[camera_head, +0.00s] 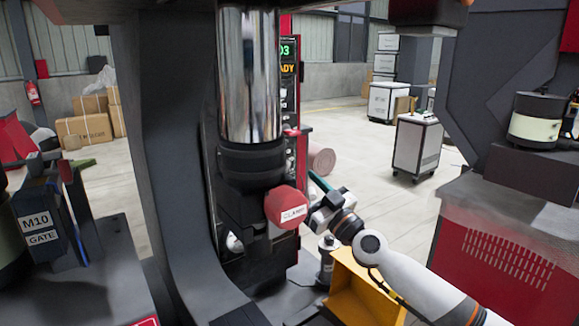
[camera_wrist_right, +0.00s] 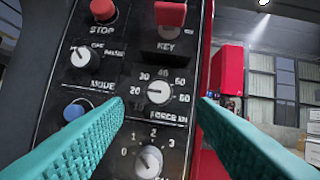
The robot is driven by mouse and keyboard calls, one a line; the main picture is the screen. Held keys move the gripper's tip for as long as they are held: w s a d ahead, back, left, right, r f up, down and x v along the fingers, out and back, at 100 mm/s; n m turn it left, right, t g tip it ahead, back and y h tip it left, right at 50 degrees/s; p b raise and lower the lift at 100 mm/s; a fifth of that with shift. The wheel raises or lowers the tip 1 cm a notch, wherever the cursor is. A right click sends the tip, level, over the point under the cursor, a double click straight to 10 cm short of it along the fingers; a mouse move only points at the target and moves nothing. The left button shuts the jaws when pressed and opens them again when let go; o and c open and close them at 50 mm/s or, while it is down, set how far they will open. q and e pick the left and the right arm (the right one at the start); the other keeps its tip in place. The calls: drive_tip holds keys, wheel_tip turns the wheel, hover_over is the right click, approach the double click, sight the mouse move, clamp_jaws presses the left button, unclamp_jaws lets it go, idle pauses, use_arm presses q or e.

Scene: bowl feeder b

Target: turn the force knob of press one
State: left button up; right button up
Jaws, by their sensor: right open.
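The force knob (camera_wrist_right: 158,92) is a small round pale knob on a black panel (camera_wrist_right: 105,70), with a scale of numbers around it and the label FORCE kN below. In the right wrist view my right gripper (camera_wrist_right: 162,104) has its two teal fingers spread, one on each side below the knob, with nothing between them. I cannot tell how far the fingertips are from the panel. In the head view my right gripper (camera_head: 318,188) is beside the press (camera_head: 248,75), partly behind a red cylinder. The knob is hidden there. My left gripper is not in view.
The panel also has a red STOP button (camera_wrist_right: 103,10), a red KEY part (camera_wrist_right: 171,14), a mode knob (camera_wrist_right: 81,57), a blue button (camera_wrist_right: 76,110) and a lower knob (camera_wrist_right: 149,161). The red cylinder (camera_head: 286,207) and a yellow bracket (camera_head: 358,290) are close to my right arm.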

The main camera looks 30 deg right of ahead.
sight(286, 166)
drive_tip(key=x, duration=0.6)
drive_tip(key=shift+a+p, duration=0.1)
drive_tip(key=shift+p, duration=0.25)
drive_tip(key=shift+c, duration=0.3)
drive_tip(key=c, duration=0.9)
